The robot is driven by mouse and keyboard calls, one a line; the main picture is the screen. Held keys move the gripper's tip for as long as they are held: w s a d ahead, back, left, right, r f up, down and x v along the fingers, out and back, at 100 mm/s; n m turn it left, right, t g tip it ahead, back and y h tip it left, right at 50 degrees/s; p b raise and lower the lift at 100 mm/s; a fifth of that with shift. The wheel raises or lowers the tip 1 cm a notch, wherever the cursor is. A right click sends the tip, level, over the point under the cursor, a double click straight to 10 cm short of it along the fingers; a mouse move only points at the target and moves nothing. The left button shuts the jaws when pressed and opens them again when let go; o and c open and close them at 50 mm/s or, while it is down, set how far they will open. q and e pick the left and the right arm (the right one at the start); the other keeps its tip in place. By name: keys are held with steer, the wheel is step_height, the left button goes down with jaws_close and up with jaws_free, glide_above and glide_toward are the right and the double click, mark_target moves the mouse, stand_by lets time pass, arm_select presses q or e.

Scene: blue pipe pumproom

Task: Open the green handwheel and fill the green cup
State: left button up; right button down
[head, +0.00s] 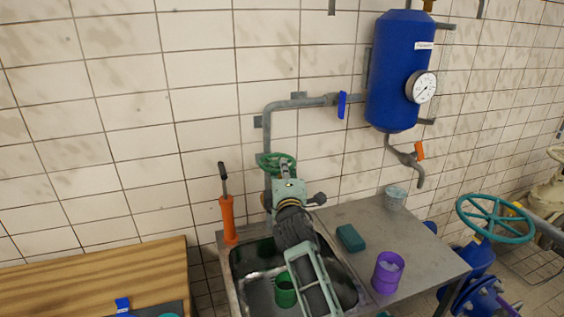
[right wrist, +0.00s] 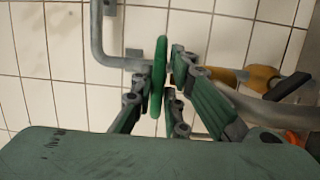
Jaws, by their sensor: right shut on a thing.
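The green handwheel (head: 268,160) is on the grey pipe above the sink, in the middle of the head view. My right gripper (head: 284,172) is at the wheel's right side, and my own wrist covers part of the wheel. In the right wrist view the handwheel's rim (right wrist: 159,78) shows edge-on between the fingers of my right gripper (right wrist: 164,84), which are shut on it. The green cup (head: 285,289) stands in the sink basin, left of my right forearm and partly close to it. My left gripper does not show.
The steel sink (head: 238,285) has a counter to its right with a green sponge (head: 350,238), a purple cup (head: 387,272) and a grey cup (head: 395,198). An orange-handled tool (head: 228,215) stands at the left. A blue tank (head: 398,75) hangs on the wall.

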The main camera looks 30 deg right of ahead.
steer(key=shift+d+r, duration=0.15)
steer(key=shift+r, duration=0.45)
steer(key=c, duration=1.8)
jaws_free()
steer(key=shift+f, duration=0.2)
steer(key=shift+s+a+f, duration=0.2)
steer(key=shift+s+f, duration=0.1)
steer(key=v, duration=1.1)
steer(key=shift+s+d+r, duration=0.1)
steer(key=shift+s+r, duration=0.05)
